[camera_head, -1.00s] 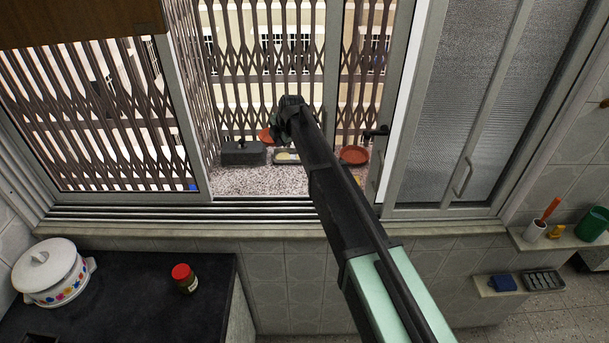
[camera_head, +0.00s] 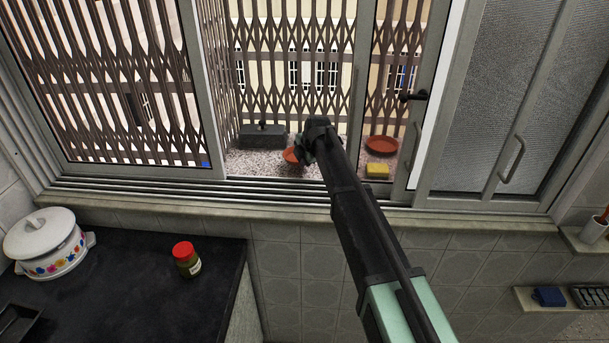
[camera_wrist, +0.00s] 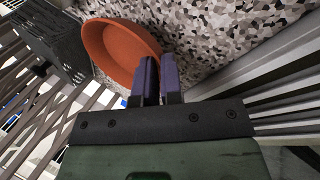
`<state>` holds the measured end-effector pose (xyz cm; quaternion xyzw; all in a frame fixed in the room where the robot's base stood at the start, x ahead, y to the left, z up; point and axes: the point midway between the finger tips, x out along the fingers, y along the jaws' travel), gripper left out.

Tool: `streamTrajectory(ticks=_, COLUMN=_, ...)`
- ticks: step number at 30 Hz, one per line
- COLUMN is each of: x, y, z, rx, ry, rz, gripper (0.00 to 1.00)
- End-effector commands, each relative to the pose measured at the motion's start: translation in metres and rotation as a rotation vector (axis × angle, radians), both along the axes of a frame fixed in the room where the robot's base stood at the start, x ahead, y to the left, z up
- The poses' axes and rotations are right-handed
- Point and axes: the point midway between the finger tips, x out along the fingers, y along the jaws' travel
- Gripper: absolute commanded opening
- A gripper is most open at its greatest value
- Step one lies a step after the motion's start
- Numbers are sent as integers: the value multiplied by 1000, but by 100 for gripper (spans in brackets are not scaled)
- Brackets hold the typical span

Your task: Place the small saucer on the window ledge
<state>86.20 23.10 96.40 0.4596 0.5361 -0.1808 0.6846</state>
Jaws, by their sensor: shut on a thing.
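A small terracotta saucer (camera_head: 291,155) is at the open window, over the speckled ledge (camera_head: 250,168). My gripper (camera_head: 306,148) is shut on its rim, and my arm hides its right part. In the wrist view the saucer (camera_wrist: 112,48) is tilted in the picture, with its near rim at the two purple fingertips (camera_wrist: 158,75). The speckled ledge (camera_wrist: 225,40) shows behind and beside it. I cannot tell whether the saucer touches the ledge.
A second terracotta saucer (camera_head: 381,145) and a yellow sponge (camera_head: 377,171) are right of my arm. A dark grey box (camera_head: 262,136) is close behind and left of the held saucer. Window frame and grille bound the ledge. A pot (camera_head: 45,245) and jar (camera_head: 186,260) stand on the counter.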

Motion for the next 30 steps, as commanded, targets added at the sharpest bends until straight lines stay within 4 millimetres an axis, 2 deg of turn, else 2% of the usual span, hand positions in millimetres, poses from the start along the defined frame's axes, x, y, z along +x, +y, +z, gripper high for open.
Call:
streamTrajectory(ticks=1, x=0, y=0, z=-21, rx=0, ry=0, rz=0, gripper=0)
streamTrajectory(ticks=4, x=0, y=0, z=-37, rx=0, ry=0, rz=0, gripper=0)
streamTrajectory(ticks=9, x=0, y=0, z=-31, rx=0, ry=0, rz=0, gripper=0)
streamTrajectory(ticks=15, x=0, y=0, z=-36, rx=0, ry=0, rz=0, gripper=0)
streamTrajectory(ticks=16, x=0, y=0, z=-35, rx=0, ry=0, rz=0, gripper=12)
streamTrajectory(ticks=18, x=0, y=0, z=-34, rx=0, ry=0, rz=0, gripper=18)
streamTrajectory(ticks=26, x=0, y=0, z=-33, rx=0, ry=0, rz=0, gripper=18)
streamTrajectory(ticks=30, x=-3, y=-2, z=-19, rx=0, ry=0, rz=0, gripper=18)
